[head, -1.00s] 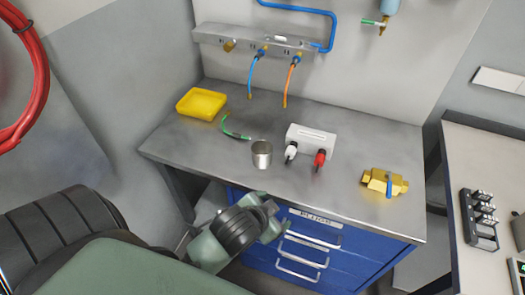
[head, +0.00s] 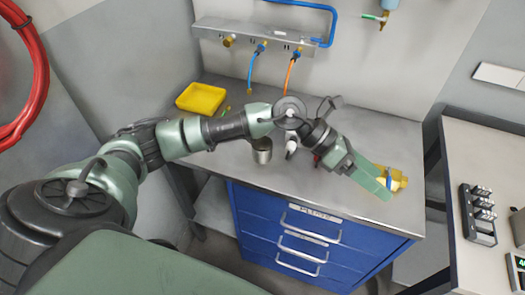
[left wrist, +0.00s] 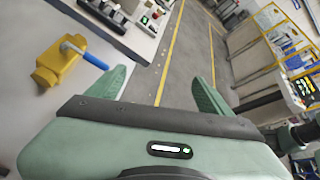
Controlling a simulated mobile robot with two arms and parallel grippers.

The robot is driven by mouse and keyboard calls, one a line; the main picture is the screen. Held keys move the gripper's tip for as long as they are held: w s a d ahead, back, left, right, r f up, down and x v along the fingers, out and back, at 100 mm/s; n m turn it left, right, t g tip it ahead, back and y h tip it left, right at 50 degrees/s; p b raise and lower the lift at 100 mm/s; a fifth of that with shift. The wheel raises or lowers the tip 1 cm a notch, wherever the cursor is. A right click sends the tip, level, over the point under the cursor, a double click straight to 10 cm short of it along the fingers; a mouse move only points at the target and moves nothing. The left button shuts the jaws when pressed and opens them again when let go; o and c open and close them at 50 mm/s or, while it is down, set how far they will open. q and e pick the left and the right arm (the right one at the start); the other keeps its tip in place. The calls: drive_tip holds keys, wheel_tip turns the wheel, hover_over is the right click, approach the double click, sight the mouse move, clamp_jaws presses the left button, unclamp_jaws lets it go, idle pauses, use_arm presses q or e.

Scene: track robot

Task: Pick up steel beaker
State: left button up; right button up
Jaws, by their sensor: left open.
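The steel beaker (head: 262,153) stands on the grey workbench, partly hidden behind my left arm in the head view. My left gripper (head: 383,187) is open and empty, well to the right of the beaker, over the right part of the bench near the brass valve. It also shows in the left wrist view (left wrist: 160,90), its two green fingers spread apart with floor seen between them. The beaker is not in the left wrist view. My right gripper is not in view.
A brass valve with a blue handle (left wrist: 62,60) lies beside my left gripper. A yellow tray (head: 201,99) sits at the bench's back left. The white box is mostly hidden by my arm. Blue drawers (head: 290,235) are below the bench. Another table (head: 480,150) stands at right.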

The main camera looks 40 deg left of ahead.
use_arm(q)
drive_tip(key=w+a+f+m+y, duration=0.2)
drive_tip(key=a+f+y, duration=0.2)
drive_tip(key=a, duration=0.5)
drive_tip(key=g+y, duration=0.2)
drive_tip(key=y, duration=0.7)
approach(262, 143)
drive_tip(key=s+d, duration=0.2)
drive_tip(key=s, duration=0.1)
drive_tip(key=f+p, duration=0.1)
drive_tip(key=f, duration=0.1)
drive_tip(key=f+p, duration=0.1)
drive_tip(key=f, duration=0.1)
drive_tip(key=f+p, duration=0.1)
drive_tip(key=f, duration=0.1)
drive_tip(key=shift+w+a+f+p, duration=0.1)
drive_tip(key=shift+w+a+p, duration=0.15)
drive_tip(key=shift+a+p, duration=0.15)
drive_tip(key=shift+f, duration=0.6)
drive_tip(key=c, duration=1.4)
drive_tip(key=shift+c, duration=0.5)
drive_tip(key=shift+w+r, duration=0.1)
drive_tip(key=shift+r, duration=0.05)
